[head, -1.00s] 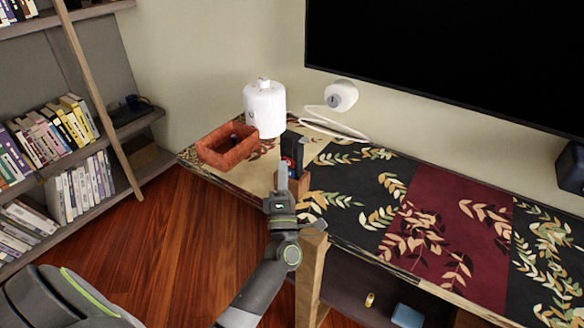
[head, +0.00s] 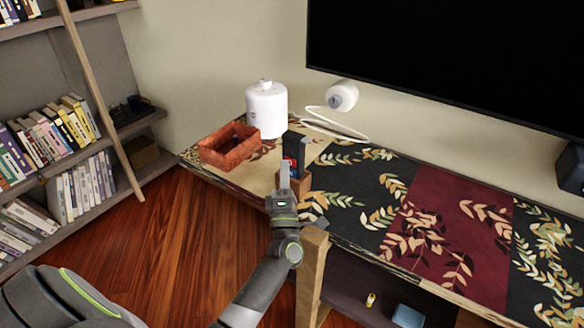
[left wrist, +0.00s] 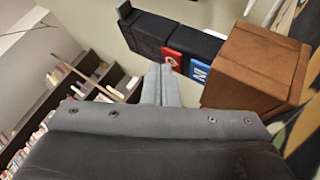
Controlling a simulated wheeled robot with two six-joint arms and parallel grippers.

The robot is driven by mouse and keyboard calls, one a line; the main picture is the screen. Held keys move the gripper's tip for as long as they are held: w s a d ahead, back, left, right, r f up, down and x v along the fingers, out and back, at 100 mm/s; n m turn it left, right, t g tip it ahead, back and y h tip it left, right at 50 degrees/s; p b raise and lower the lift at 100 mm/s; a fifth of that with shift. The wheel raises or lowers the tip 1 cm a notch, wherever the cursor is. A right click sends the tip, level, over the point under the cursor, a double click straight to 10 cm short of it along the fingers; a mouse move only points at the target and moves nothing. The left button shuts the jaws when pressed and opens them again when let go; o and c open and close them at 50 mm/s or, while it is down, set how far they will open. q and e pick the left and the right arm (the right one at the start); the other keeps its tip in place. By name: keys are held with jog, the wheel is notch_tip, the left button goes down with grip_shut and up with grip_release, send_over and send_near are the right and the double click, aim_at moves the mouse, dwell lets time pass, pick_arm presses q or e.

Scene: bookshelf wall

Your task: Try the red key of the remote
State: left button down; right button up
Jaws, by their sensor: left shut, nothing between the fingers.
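The remote (head: 293,147) is a dark, slim block standing up in a brown wooden holder (head: 303,181) near the table's front edge. In the left wrist view the remote (left wrist: 149,33) shows a red key (left wrist: 171,60) and a blue key (left wrist: 199,71) with a white mark, beside the wooden holder (left wrist: 255,65). My left gripper (head: 284,168) is shut and empty, its fingertips in front of the remote. In the left wrist view the fingertips (left wrist: 160,72) are close beside the red key; I cannot tell whether they touch it. My right gripper is not in view.
An orange-brown open box (head: 229,150) and a white canister (head: 266,110) stand behind and left of the remote. A white round device (head: 341,96) with a looped cable is behind it. A large black screen (head: 450,60) hangs above the table. The patterned tabletop (head: 440,215) is clear to the right.

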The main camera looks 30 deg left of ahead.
pick_arm(q)
jog(key=shift+d+r, duration=0.1)
dwell(0.5)
jog(key=shift+s+d, duration=0.15)
jog(key=shift+d, duration=0.05)
jog(key=shift+s+a, duration=0.2)
jog(key=shift+s, duration=0.4)
jog(key=shift+s+a+p, duration=0.2)
jog(key=shift+s+p, duration=0.4)
jog(key=shift+s, duration=1.95)
jog(key=shift+a, duration=0.1)
